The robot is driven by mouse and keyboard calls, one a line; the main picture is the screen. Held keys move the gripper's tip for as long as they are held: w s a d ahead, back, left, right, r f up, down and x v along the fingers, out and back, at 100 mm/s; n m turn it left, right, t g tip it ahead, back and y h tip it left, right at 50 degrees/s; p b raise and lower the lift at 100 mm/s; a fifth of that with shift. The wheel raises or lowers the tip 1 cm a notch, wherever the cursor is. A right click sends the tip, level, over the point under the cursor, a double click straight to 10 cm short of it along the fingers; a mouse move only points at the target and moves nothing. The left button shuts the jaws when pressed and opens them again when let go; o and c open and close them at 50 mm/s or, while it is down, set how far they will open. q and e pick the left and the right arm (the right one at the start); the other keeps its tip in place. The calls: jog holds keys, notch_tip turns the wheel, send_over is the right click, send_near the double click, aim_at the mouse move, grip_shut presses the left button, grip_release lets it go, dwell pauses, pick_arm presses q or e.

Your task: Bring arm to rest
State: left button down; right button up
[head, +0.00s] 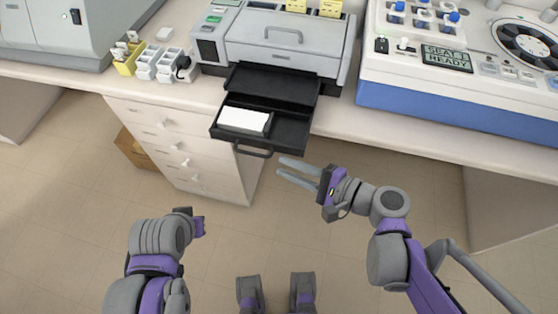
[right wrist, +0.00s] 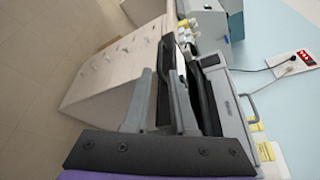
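My right gripper (head: 282,171) is in front of the bench, just right of the open drawer's front. Its two grey fingers are apart with nothing between them; they also show in the right wrist view (right wrist: 158,95). My left arm (head: 160,240) is at the lower left of the head view. Only a small purple part of the left gripper (head: 198,227) shows, and its fingers are hidden.
A black drawer (head: 290,130) sticks out of the grey machine (head: 275,45) over the bench edge, with a white block (head: 245,120) in it. A blue-and-white device (head: 460,70) stands right. White drawers (head: 180,150) are below the bench. The floor (head: 310,225) in front is clear.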

jog(key=shift+s, duration=0.1)
dwell(0.5)
jog(key=s+d+f+n+g+h+p, duration=0.3)
jog(key=s+f+n+h, duration=0.15)
jog(key=n+h, duration=0.2)
jog(key=s+d+r+n+h+p, duration=0.1)
jog(key=d+r+n+h+p, duration=0.1)
jog(key=d+n+h, duration=0.4)
jog(key=d+n, duration=0.1)
jog(key=d, duration=0.2)
jog(key=shift+s+d+g+p, duration=0.15)
jog(key=shift+d+g+p, duration=0.15)
jog(key=shift+d+p, duration=0.1)
